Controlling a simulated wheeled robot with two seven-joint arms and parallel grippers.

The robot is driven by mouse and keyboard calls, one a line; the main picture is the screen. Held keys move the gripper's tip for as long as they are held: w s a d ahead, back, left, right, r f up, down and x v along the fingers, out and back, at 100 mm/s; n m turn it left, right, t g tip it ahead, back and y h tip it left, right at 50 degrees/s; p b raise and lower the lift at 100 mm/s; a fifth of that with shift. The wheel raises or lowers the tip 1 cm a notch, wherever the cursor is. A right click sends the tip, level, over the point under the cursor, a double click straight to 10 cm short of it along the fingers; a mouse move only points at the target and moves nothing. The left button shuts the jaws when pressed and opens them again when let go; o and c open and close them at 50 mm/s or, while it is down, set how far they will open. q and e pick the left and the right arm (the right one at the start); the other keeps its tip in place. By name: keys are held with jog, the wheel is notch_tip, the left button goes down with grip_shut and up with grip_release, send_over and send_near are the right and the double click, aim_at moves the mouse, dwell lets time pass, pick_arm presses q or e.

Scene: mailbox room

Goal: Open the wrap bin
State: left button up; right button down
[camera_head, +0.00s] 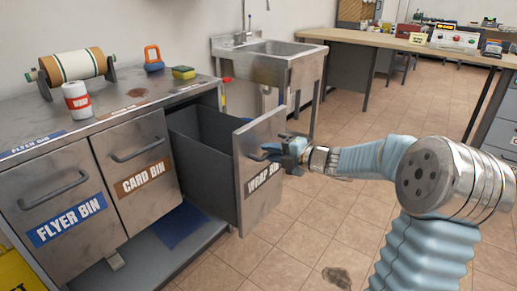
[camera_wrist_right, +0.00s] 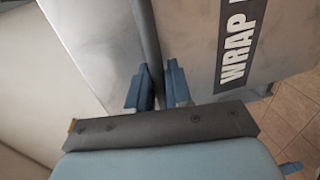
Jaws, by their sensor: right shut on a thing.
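The wrap bin (camera_head: 263,175) is a grey metal drawer pulled well out from the cabinet, with its dark inner box (camera_head: 205,165) exposed. Its front panel also shows in the right wrist view (camera_wrist_right: 205,40), with part of the "WRAP" label. My right gripper (camera_head: 290,152) reaches in from the right and is shut on the bin's handle. In the right wrist view its two blue fingers (camera_wrist_right: 158,88) stand on either side of the dark handle bar (camera_wrist_right: 146,40). The inside bottom of the bin is hidden. My left gripper is not in view.
The card bin (camera_head: 137,165) and flyer bin (camera_head: 57,212) are shut beside it. A sink (camera_head: 272,62) stands behind the bin. Tiled floor (camera_head: 300,215) lies open in front.

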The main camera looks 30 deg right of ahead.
jog(key=f+v, duration=0.2)
jog(key=v, duration=0.7)
jog(key=shift+s, duration=0.45)
jog(key=shift+d, duration=0.1)
jog(key=c, duration=1.2)
grip_release()
jog(key=v, duration=1.3)
jog(key=shift+s+d, duration=0.15)
jog(key=shift+s, duration=0.15)
